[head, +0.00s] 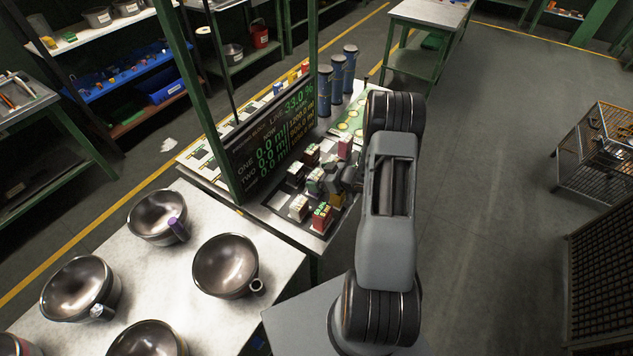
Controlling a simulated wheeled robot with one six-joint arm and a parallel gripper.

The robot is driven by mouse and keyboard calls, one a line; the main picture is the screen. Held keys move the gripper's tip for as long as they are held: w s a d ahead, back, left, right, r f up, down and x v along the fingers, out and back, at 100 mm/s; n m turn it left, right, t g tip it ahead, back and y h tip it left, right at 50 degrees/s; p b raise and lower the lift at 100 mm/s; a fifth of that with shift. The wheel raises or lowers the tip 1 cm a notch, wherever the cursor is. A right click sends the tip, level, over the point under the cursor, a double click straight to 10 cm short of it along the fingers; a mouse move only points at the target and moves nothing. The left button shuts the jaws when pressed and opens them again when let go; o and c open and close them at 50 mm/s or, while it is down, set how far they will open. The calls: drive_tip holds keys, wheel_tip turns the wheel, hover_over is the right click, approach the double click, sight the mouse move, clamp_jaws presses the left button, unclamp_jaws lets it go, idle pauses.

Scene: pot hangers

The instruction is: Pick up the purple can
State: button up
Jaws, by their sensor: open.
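In the tray on the far table, several small containers stand in rows, and a magenta one (345,146) stands near my arm. My gripper (338,184) is over this tray, among the containers and well to the right of the purple cylinder. It is open. My arm and the gripper hide part of the tray, and small details are hard to make out.
A dark display panel (270,135) on a green frame stands upright just left of the tray. More metal bowls, one of them in the middle (225,262), rest on the white near table (262,235). The floor at right is clear up to a wire cage (600,150).

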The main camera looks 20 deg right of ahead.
drive_tip(key=shift+c, duration=0.2)
drive_tip(key=c, duration=1.1)
drive_tip(key=shift+r, duration=0.1)
drive_tip(key=shift+c, duration=0.2)
